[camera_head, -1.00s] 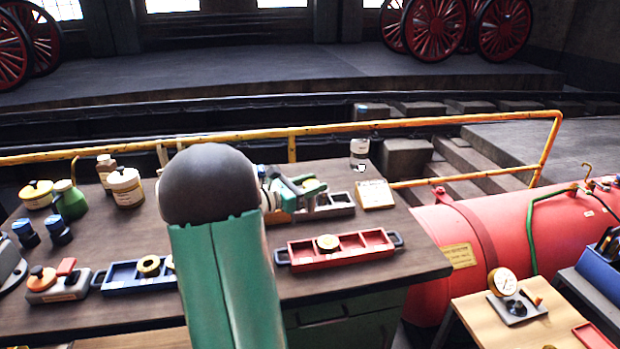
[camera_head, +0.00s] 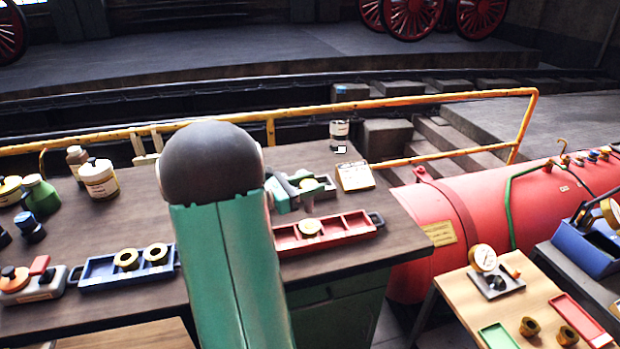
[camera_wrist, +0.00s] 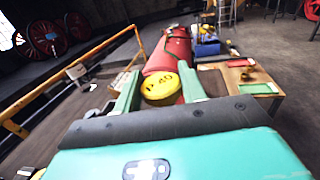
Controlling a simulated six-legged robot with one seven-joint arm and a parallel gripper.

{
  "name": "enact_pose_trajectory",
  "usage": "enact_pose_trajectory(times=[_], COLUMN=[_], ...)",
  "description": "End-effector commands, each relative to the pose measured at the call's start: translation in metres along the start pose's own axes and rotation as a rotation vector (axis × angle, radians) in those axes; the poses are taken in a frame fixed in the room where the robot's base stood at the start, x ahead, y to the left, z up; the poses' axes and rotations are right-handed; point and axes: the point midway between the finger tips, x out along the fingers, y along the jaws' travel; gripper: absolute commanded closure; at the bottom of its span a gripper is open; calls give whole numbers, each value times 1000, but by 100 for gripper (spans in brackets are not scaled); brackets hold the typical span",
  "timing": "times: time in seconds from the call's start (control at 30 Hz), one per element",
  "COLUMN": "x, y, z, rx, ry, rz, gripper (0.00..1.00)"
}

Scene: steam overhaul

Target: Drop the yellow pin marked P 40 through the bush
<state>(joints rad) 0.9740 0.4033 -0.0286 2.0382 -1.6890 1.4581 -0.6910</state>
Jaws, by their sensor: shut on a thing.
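The yellow pin (camera_wrist: 160,88), with P 40 on its round face, is between the two green fingers of my gripper (camera_wrist: 159,84) in the wrist view. My gripper is shut on it. Bronze bush-like rings (camera_head: 528,326) (camera_head: 563,334) stand on the wooden table at the right. I cannot tell which is the task's bush.
The dark workbench (camera_head: 240,300) holds a red tray (camera_head: 350,226), the blue tray (camera_head: 95,272) and jars (camera_head: 98,178). A red boiler (camera_head: 485,215) lies to the right. The wooden table (camera_head: 450,305) also holds a gauge, a green tray and a red tray. A yellow rail (camera_head: 400,101) runs behind.

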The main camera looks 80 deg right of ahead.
Motion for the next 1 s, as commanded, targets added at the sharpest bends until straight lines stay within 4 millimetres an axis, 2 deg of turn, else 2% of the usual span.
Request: enact_pose_trajectory(times=[1.0], x=[3], y=[0], z=[-69], rx=[0], ry=[-1], rz=[-3], gripper=[100])
